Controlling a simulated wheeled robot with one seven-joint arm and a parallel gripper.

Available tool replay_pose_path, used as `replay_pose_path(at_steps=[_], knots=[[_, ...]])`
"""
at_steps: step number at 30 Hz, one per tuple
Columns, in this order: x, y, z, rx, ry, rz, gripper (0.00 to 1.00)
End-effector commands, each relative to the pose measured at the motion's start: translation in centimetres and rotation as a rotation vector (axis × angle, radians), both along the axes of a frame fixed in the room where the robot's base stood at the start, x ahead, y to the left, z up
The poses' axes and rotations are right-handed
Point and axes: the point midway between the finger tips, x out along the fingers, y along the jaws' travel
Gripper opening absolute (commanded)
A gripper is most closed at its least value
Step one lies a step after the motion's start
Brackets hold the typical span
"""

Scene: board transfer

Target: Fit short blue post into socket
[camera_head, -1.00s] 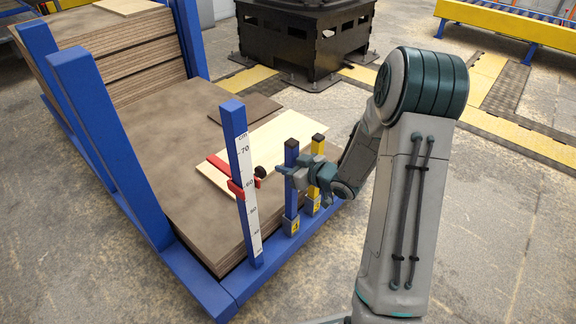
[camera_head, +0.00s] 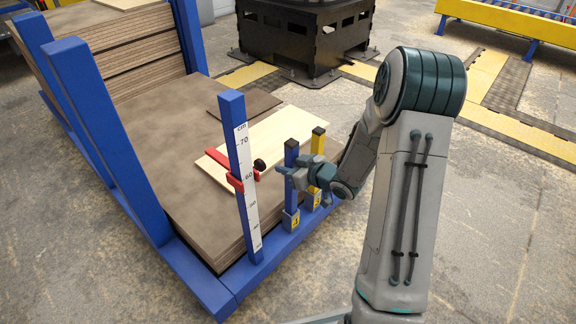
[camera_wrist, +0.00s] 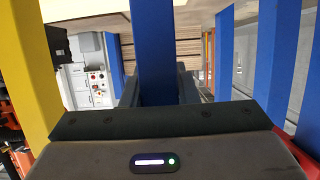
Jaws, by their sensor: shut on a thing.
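The short blue post (camera_head: 291,192) with a dark cap stands upright at the front edge of the blue rack. My gripper (camera_head: 289,171) is shut on the upper part of this post from the right. In the wrist view the blue post (camera_wrist: 152,45) runs upright in the middle, between the jaws. The grip itself is partly hidden behind the gripper body.
A yellow post (camera_head: 317,150) stands in a socket close to the right, behind my gripper. Boards (camera_head: 165,175) lie stacked behind.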

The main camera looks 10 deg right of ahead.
Motion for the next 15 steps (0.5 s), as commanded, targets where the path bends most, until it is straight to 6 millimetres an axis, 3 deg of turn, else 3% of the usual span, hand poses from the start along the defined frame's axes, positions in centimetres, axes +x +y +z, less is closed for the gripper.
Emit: replay_pose_path(at_steps=[15], knots=[[0.0,0.0,-1.3,0.0,-0.002,0.0,0.0]])
